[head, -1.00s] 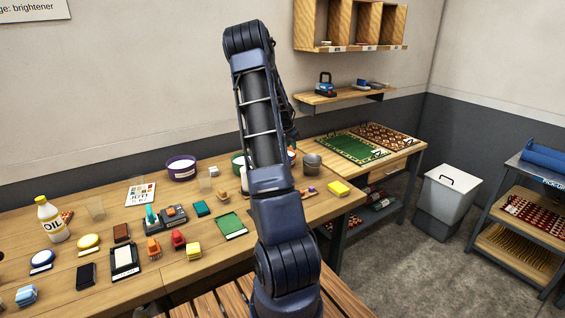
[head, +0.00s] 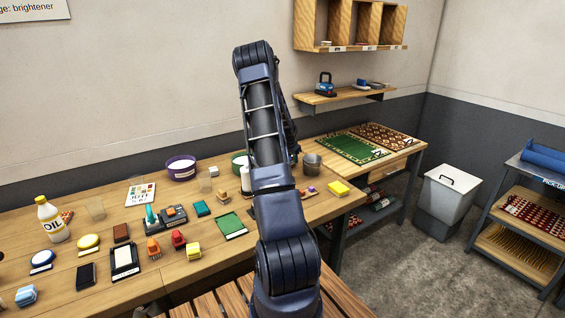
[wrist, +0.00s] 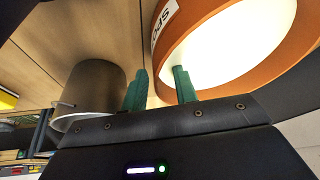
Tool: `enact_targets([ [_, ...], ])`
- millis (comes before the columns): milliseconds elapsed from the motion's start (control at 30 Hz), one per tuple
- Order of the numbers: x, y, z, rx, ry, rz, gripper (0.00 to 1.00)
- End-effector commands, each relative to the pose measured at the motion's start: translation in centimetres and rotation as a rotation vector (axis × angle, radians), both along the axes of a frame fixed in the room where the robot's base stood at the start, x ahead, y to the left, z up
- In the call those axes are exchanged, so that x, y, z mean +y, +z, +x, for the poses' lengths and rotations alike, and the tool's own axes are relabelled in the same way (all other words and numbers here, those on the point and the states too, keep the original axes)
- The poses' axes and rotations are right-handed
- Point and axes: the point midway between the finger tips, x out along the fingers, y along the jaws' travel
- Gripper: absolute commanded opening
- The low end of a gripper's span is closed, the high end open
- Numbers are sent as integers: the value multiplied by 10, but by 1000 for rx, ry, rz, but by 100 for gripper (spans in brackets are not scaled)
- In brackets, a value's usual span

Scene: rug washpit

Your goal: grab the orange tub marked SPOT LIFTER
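The orange tub (wrist: 206,30) fills the upper right of the wrist view, with pale contents and a white label (wrist: 164,20) showing only part of a word, "SPO". My gripper (wrist: 160,72) is open, its two green fingers apart. The right finger overlaps the tub's rim and pale inside; the left finger is just outside the wall. Whether the fingers touch the tub I cannot tell. In the head view my arm hides my gripper and nearly all of the tub.
A grey metal mug (wrist: 90,92) stands left of the fingers in the wrist view; it also shows in the head view (head: 312,164). A purple tub (head: 181,170), a yellow sponge (head: 339,188) and a green pad (head: 231,225) lie on the wooden bench (head: 190,271).

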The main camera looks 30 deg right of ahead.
Motion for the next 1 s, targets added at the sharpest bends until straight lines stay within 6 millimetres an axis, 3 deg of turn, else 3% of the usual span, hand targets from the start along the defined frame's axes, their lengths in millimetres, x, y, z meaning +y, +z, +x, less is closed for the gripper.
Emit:
enact_targets([
  [100, 0, 0, 0, 0, 0, 0, 29],
  [267, 0, 0, 0, 0, 0, 0, 0],
  [1000, 0, 1, 0, 0, 0, -1, 0],
])
